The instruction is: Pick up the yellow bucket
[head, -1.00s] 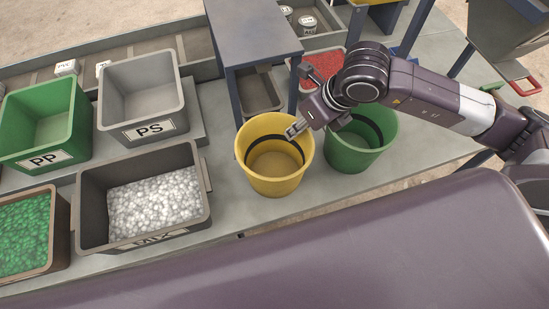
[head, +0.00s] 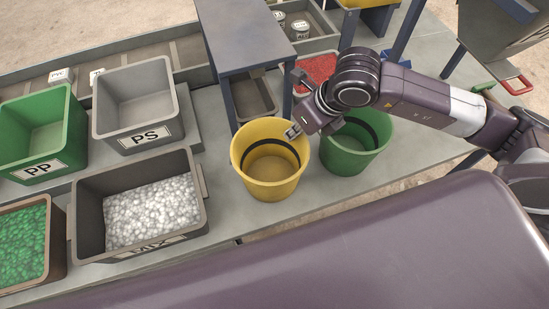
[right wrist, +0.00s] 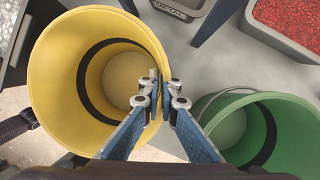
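The yellow bucket (head: 270,188) stands upright on the grey table, empty, with a dark band around its inside. My right gripper (head: 293,131) is at its right rim in the head view. In the right wrist view, the fingers (right wrist: 163,88) are close together, one inside and one outside the yellow bucket's wall (right wrist: 58,75), with the rim pinched between them. The bucket's base appears to rest on the table. My left gripper is not in view.
A green bucket (head: 345,162) stands close on the right. A grey MIX bin (head: 90,225) with white pellets is on the left, with PS (head: 130,108) and PP (head: 28,140) bins behind. A raised grey stand (head: 240,30) is behind the bucket.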

